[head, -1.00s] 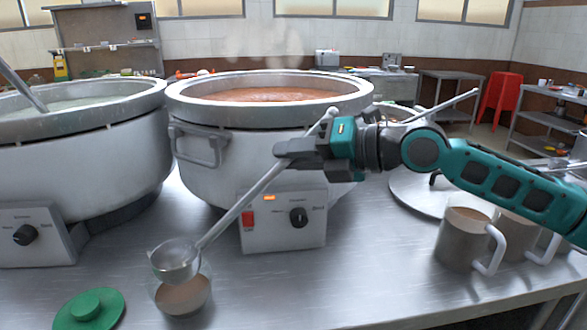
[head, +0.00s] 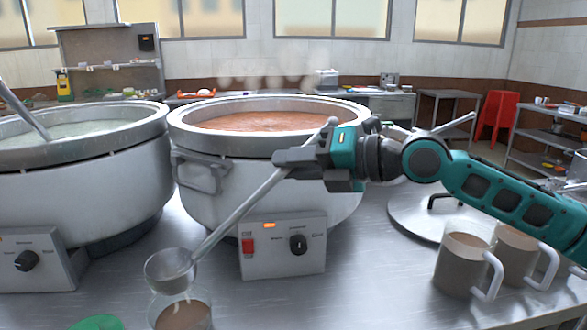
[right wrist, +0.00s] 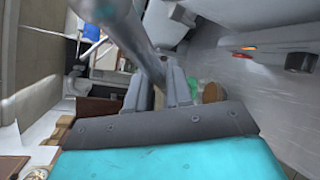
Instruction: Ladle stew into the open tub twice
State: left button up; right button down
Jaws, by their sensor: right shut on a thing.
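My right gripper (head: 290,160) is shut on the handle of a metal ladle (head: 235,214), in front of the middle stockpot. The handle slants down left to the ladle's bowl (head: 169,272), just above the clear open tub (head: 182,312) at the bottom edge of the head view. Brown stew shows in the tub. The bowl's visible inside looks grey, with no stew clearly seen. The middle stockpot (head: 225,180) holds reddish-brown stew (head: 270,122). The right wrist view shows the ladle handle (right wrist: 140,45) between the fingers. My left gripper is not in view.
Left is another pot (head: 80,185) of pale congee with its own ladle (head: 25,115). A green lid (head: 97,323) is cut off at the bottom edge. Several mugs (head: 463,262) stand at the right. A metal pot lid (head: 420,218) lies behind them.

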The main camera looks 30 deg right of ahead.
jog(key=shift+r, duration=0.1)
notch_tip(320, 180, up, 5)
jog(key=p, duration=0.4)
dwell(0.3)
